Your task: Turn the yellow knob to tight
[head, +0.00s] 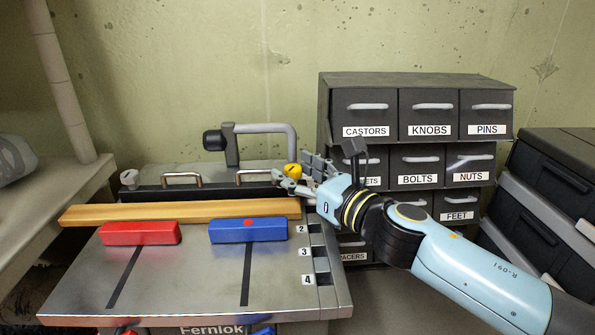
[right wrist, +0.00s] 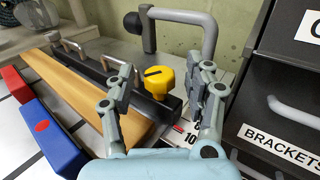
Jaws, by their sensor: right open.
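The yellow knob (head: 293,170) sits at the right end of the black fence bar on a grey workbench. In the right wrist view the knob (right wrist: 158,82) has a black line across its top. My right gripper (head: 299,175) is at the knob, coming in from the right. In the right wrist view its open fingers stand on either side of the knob, with a gap showing on each side. I cannot read a tight mark by the knob. My left gripper is not in view.
A wooden board (head: 180,212) lies along the black bar (head: 210,191). Red (head: 140,234) and blue (head: 248,231) blocks are in front. A grey bent handle (right wrist: 205,35) stands behind the knob. A labelled drawer cabinet (head: 420,90) stands close on the right.

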